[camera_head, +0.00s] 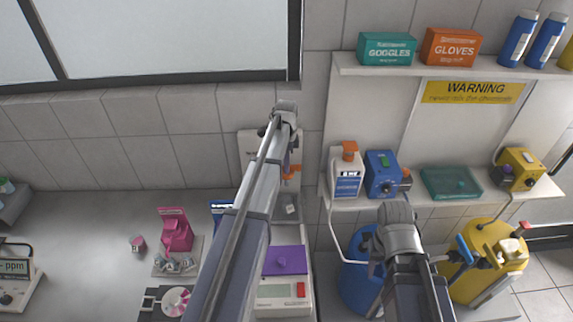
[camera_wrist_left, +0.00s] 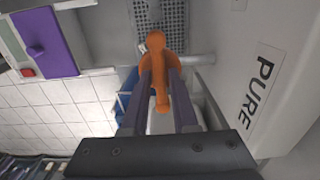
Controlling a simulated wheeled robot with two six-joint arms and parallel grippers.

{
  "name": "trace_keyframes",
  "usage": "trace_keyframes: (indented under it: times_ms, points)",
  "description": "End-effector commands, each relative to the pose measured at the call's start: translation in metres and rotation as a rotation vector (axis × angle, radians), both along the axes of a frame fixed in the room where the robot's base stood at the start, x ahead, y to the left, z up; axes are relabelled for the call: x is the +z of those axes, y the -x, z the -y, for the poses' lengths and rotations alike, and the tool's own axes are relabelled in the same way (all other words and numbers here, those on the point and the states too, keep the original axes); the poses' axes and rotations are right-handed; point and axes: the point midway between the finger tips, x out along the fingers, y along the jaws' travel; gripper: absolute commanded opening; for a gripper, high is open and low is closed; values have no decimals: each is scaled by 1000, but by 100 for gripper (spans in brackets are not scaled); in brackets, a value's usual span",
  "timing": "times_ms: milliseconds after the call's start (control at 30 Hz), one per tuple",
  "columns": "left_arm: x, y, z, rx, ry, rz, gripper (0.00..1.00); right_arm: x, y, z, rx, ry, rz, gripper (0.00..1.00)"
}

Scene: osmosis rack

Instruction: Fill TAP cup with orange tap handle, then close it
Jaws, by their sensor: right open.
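The orange tap handle (camera_wrist_left: 157,45) is in the left wrist view, between and just beyond my left gripper's (camera_wrist_left: 160,85) two dark fingers. I cannot make out whether the fingers press on it. Its orange also shows in the head view (camera_head: 291,172) beside my left gripper (camera_head: 287,155), which is mostly hidden by its own arm. A pale surface (camera_wrist_left: 162,122) shows between the fingers; I cannot tell whether it is a cup. No TAP cup can be made out. My right gripper (camera_head: 378,268) is open in front of the blue barrel (camera_head: 357,250), its fingers barely visible.
A white panel marked PURE (camera_wrist_left: 262,85) stands close on the right in the left wrist view, with a metal grate (camera_wrist_left: 172,15) behind the handle. A purple-topped scale (camera_head: 285,292) and a pink holder (camera_head: 175,230) are on the counter. A yellow barrel (camera_head: 490,250) stands right.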

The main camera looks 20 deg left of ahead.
Motion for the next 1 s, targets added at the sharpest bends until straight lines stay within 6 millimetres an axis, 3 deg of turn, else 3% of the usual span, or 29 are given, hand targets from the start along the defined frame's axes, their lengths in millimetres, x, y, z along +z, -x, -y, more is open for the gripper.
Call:
trace_keyframes:
  times_ms: [233,733,1000]
  points:
    - [0,0,0,0,0,0,0,0,0,0,0,0,0,48]
    - [0,0,0,12,0,0,0,0,0,0,0,0,0,48]
    - [0,0,0,133,0,-1,0,0,0,0,0,0,0,48]
